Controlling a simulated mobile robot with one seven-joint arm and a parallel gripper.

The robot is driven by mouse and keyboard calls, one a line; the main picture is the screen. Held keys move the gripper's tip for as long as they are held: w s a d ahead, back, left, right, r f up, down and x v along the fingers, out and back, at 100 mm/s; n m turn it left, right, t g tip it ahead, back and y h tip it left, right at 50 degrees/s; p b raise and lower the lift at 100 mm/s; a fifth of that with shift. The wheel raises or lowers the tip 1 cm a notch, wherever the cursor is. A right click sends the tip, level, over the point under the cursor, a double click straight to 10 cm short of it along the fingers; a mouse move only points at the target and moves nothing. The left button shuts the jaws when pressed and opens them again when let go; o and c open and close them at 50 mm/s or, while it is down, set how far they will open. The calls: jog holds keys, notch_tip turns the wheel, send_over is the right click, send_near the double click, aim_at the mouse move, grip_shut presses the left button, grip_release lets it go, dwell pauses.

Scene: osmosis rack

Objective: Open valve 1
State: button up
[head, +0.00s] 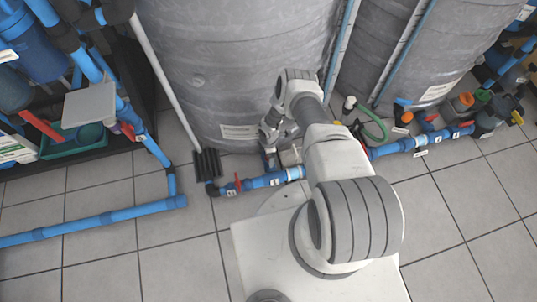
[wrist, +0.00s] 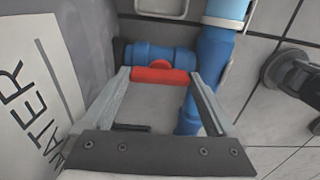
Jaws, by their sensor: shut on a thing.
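The handle runs roughly parallel to that body in the picture. My gripper (wrist: 159,76) is shut on the handle, with one fingertip at each end of it. In the head view, my gripper (head: 271,132) is low in front of the grey tank, and the held handle is hidden there. I cannot read a number on this valve.
A large grey tank (head: 240,70) stands right behind my gripper, and its lettered label (wrist: 30,100) is close in the wrist view. Blue pipe (head: 262,182) with another red handle (head: 237,182) runs along the floor. More valves (head: 430,138) are at right. Tiled floor is open in front.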

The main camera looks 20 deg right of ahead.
jog(key=o, duration=1)
notch_tip(320, 180, up, 18)
jog(key=p, duration=0.7)
jog(key=shift+f, duration=0.25)
jog(key=shift+s, duration=0.1)
